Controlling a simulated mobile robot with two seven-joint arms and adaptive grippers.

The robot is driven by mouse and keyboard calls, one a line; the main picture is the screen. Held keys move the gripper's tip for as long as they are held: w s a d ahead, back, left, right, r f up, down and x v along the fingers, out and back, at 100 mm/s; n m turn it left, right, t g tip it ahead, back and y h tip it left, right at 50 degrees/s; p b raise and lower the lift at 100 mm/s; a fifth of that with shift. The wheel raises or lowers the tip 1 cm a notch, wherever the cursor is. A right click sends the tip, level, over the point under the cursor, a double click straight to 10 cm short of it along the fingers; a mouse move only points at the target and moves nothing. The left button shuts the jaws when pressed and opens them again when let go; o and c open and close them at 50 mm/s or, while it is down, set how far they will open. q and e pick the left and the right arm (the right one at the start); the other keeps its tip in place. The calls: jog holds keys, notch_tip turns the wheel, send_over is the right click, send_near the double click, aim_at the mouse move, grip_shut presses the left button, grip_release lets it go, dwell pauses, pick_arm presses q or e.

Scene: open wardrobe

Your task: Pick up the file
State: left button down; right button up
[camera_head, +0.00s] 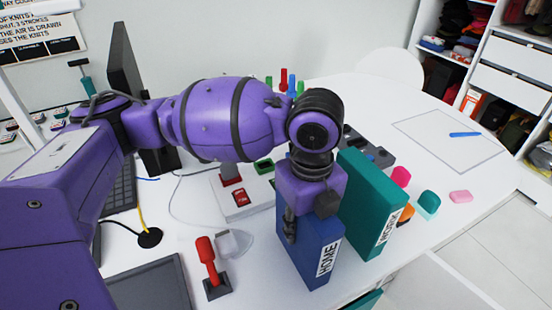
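A blue file (322,252) with a white "HOME" label stands upright on the white table. A teal file (367,205) labelled "WORK" stands upright to its right. My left gripper (306,218) points down at the top of the blue file and covers part of it. One dark finger shows against the left part of the blue file. The other fingertip is not clearly visible, so I cannot tell whether the fingers press on the file. My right gripper is not in view.
A red-handled tool on a dark base (212,268) stands left of the blue file. Small colored blocks, including a pink one (461,196), lie right of the files. A board with a blue pen (465,134) lies farther back. Open shelves (510,65) stand at the back right.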

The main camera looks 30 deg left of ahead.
aim_at(323, 229)
pick_arm(q)
jog(key=shift+r, duration=0.15)
